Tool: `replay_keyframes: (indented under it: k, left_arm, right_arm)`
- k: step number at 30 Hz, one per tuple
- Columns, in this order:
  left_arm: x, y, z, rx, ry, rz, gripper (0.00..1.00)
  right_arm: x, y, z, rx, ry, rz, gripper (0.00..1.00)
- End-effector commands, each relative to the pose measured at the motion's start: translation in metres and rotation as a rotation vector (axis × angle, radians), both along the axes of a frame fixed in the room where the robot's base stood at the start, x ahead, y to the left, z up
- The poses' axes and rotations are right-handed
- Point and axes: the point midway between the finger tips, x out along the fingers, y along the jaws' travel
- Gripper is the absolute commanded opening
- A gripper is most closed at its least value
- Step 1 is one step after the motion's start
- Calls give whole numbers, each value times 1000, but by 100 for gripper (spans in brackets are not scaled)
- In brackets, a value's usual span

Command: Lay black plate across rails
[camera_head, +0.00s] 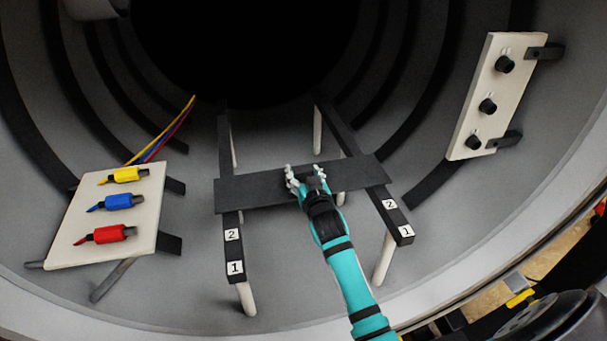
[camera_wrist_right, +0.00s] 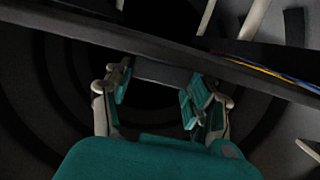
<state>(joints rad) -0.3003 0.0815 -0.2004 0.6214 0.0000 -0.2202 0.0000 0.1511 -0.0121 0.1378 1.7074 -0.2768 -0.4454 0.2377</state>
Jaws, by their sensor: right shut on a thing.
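The black plate (camera_head: 250,192) spans both dark rails, the left rail (camera_head: 232,250) and the right rail (camera_head: 396,222), beyond their 2 labels. Its ends pass a little over the rails' outer sides. I cannot tell if it touches both rails or hovers just above. My right gripper (camera_head: 306,178) reaches in from the front and is shut on the middle of the plate. In the right wrist view the plate (camera_wrist_right: 60,22) runs slanting across the top, with a dark part of it between the fingers of my right gripper (camera_wrist_right: 158,82). My left gripper is not in view.
On the left, a pale board (camera_head: 65,240) carries yellow, blue and red connectors, with cables (camera_head: 172,135) behind. On the right stands a pale panel (camera_head: 468,130) with black knobs (camera_head: 488,106). The round furnace wall curves around; the rails stand on pale legs (camera_head: 384,258).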

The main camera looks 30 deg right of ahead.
Motion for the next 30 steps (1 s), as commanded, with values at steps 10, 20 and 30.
replay_keyframes:
  k: [10,20,30]
  left_arm:
    - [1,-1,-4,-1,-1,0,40]
    - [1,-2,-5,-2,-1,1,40]
    - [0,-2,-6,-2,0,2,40]
  right_arm:
    - [1,0,-2,-1,-10,1,0]
    - [1,0,-5,-2,-10,1,67]
    - [-1,0,-13,2,9,-1,83]
